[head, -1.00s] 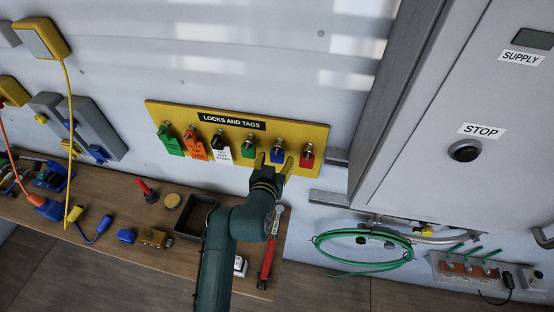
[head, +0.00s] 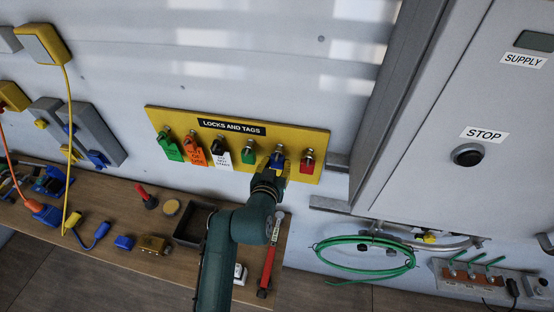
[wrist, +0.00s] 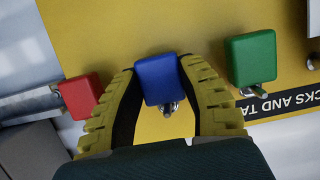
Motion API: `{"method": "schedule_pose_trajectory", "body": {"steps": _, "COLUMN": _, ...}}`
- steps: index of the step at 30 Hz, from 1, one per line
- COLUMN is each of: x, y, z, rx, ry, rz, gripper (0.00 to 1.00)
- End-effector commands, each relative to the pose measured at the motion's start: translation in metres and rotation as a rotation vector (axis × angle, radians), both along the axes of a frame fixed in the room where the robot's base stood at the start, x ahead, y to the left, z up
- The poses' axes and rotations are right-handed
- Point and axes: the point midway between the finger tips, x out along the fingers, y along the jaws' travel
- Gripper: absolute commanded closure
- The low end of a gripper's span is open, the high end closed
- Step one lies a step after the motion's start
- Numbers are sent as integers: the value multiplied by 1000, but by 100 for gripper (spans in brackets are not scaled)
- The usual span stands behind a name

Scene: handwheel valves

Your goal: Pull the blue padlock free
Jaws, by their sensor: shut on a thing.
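The blue padlock (wrist: 158,80) hangs by its shackle from a hook on the yellow lock board (head: 240,128). In the head view the blue padlock (head: 277,161) is partly covered by my gripper. My gripper (wrist: 158,75) is shut on the blue padlock, with one yellow finger against each side of its body. In the head view my gripper (head: 275,170) is at the right part of the board. The shackle still appears to be at the hook.
A red padlock (head: 307,158) hangs close to the right of the blue one and a green padlock (head: 248,152) to the left. Tags hang further left. A wooden bench (head: 110,215) with tools is below. A grey cabinet (head: 450,80) stands at the right.

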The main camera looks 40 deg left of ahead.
Motion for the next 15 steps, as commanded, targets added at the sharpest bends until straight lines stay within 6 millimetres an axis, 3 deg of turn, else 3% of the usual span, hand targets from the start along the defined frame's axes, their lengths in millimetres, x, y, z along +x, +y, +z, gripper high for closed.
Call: {"method": "schedule_pose_trajectory", "body": {"steps": 15, "x": -5, "y": -3, "z": -1, "rx": -1, "ry": 1, "rz": 0, "gripper": 97}}
